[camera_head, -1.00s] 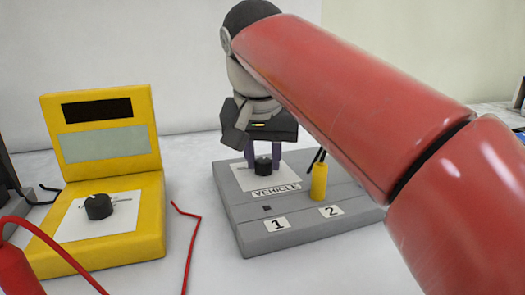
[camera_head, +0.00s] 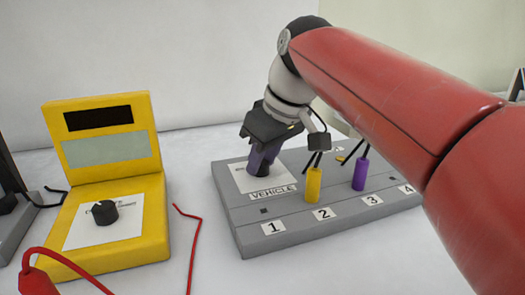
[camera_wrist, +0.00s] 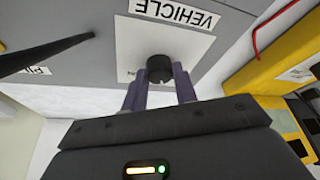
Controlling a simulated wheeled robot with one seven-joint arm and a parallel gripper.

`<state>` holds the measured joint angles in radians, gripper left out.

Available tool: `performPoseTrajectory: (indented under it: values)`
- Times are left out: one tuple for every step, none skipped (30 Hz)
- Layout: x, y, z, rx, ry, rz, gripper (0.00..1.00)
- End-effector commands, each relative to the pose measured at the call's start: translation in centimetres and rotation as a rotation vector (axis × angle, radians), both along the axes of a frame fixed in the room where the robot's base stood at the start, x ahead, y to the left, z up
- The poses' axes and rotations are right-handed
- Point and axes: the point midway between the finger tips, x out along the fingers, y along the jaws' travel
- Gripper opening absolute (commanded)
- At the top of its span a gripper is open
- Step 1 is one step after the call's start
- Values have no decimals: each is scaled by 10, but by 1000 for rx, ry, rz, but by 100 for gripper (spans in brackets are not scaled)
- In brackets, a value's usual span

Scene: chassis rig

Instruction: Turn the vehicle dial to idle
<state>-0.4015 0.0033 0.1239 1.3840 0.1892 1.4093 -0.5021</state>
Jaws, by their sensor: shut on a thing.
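The vehicle dial is a small black knob (camera_wrist: 159,68) on a white card marked VEHICLE (camera_head: 273,194), on the grey board (camera_head: 290,236). In the head view my gripper (camera_head: 262,166) comes down on the dial from above, tilted, and mostly hides it. In the wrist view its two purple-grey fingers (camera_wrist: 160,84) reach the near sides of the knob, which sits between their tips. The gripper is shut on the dial. The dial's pointer and the setting marks around it are hidden or too small to read.
A yellow meter (camera_head: 119,231) with its own black knob (camera_head: 105,212) stands at left. A red lead (camera_head: 190,240) lies between it and the board. A yellow plug (camera_head: 313,185) and a purple plug (camera_head: 360,173) stand upright on the board, right of the dial.

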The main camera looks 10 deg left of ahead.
Motion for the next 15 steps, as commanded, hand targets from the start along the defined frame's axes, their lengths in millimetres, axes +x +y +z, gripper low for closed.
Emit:
performPoseTrajectory:
  values:
    - [1,0,1,1,0,35,6]
    - [1,0,1,1,0,59,6]
    - [1,0,1,0,0,88,6]
    - [1,-1,1,0,0,108,6]
    - [1,-1,1,1,-1,129,6]
    - [2,-1,1,1,-1,153,6]
    - [2,-1,0,1,-1,170,6]
    - [2,-1,0,0,-1,187,6]
    - [2,-1,0,0,0,207,6]
    - [2,0,0,1,1,220,6]
    - [2,0,0,0,0,233,6]
    - [2,-1,0,1,-1,247,6]
    - [2,0,0,0,-2,257,6]
    - [2,-1,0,0,-2,266,6]
    - [2,-1,0,0,-2,275,6]
